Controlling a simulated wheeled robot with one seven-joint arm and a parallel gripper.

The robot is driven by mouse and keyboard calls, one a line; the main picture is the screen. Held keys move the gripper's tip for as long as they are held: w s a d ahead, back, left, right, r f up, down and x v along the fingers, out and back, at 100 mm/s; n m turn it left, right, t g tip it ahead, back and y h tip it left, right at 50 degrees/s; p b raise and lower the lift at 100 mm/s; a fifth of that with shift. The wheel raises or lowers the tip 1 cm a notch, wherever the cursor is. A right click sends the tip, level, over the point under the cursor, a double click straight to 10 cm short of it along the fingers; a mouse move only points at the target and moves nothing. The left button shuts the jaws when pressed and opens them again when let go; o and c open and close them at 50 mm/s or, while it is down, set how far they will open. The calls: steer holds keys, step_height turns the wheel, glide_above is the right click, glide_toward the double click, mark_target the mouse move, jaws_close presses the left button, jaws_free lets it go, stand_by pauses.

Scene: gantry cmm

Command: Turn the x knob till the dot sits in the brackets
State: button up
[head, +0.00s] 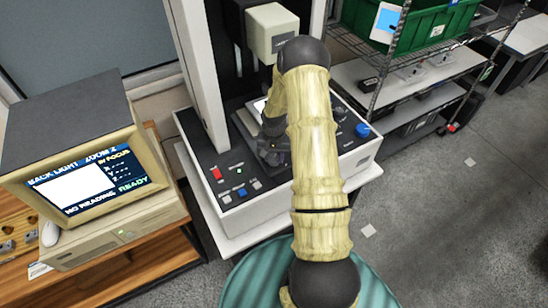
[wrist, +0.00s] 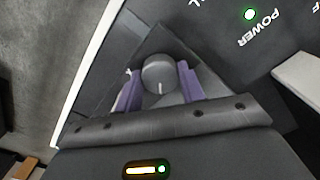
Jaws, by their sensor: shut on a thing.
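A round grey knob (wrist: 158,70) with a white line mark stands on the dark panel in the wrist view. My gripper (wrist: 159,88) is shut on it, with one purple finger pad on each side. The knob's label is not readable here. In the head view my gripper (head: 272,148) is over the machine's front panel, and my arm hides the knob.
The measuring machine's panel (head: 228,190) has a red switch (head: 216,174), blue buttons and a lit green light. A blue knob (head: 362,130) sits at its right. A tall white column (head: 198,70) rises behind. A shelf with a green bin (head: 425,25) stands at the back right.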

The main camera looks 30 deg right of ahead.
mark_target(273, 158)
steer(key=n+b, duration=0.2)
steer(key=n, duration=0.2)
steer(key=shift+n+b, duration=0.4)
steer(key=shift+n, duration=1.3)
steer(key=shift+w, duration=0.1)
steer(key=o, duration=1)
steer(key=shift+r, duration=0.15)
step_height(273, 158, up, 17)
steer(key=b, duration=0.4)
steer(key=shift+r, duration=0.1)
steer(key=shift+a, duration=0.1)
